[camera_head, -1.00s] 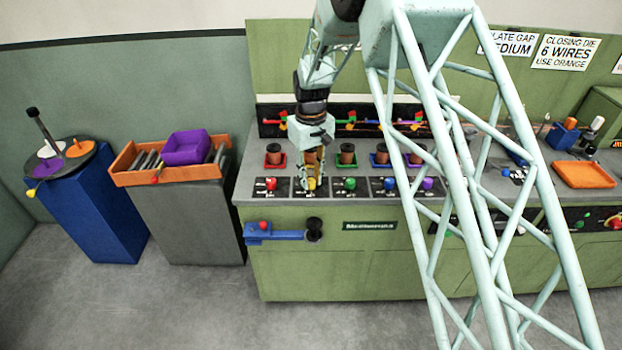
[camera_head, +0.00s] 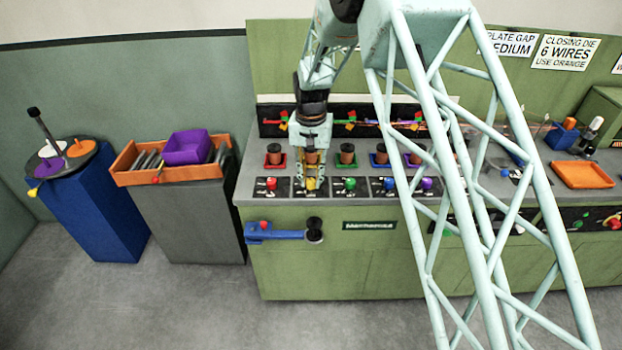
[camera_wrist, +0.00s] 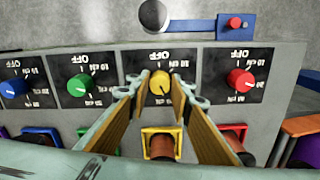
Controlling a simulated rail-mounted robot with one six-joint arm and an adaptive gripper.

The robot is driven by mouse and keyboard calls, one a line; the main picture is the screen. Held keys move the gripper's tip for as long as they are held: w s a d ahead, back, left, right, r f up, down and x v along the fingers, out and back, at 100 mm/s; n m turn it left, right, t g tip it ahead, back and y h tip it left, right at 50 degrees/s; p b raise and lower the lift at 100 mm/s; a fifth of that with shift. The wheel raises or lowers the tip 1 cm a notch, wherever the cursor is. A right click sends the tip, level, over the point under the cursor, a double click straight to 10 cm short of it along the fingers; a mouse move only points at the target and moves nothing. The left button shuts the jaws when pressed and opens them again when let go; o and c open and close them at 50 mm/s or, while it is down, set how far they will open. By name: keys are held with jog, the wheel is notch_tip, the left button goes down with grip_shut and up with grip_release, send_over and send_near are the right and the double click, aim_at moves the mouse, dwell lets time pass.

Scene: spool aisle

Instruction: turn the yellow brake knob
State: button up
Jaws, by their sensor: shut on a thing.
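The yellow brake knob (camera_wrist: 160,84) sits on a black dial plate with an OFF mark and kN marks. It also shows on the bench front in the head view (camera_head: 311,184). My gripper (camera_wrist: 160,77) points at the panel, with one finger on each side of the knob, shut on it. A dark pointer line on the knob faces away from OFF in the wrist view. The exact mark it points to is too small to tell. In the head view my gripper (camera_head: 312,174) comes down over the knob from above.
A red knob (camera_wrist: 240,80) and a green knob (camera_wrist: 81,85) flank the yellow one. A spool in a yellow holder (camera_wrist: 161,143) stands between my fingers in the wrist view. A blue lever (camera_wrist: 190,26) with a dark ball end is on the bench front.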

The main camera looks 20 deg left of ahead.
aim_at(312, 181)
jog(key=shift+m, duration=0.4)
jog(key=o, duration=0.9)
jog(key=shift+r, duration=0.15)
jog(key=shift+r, duration=5.9)
jog(key=shift+d, duration=0.1)
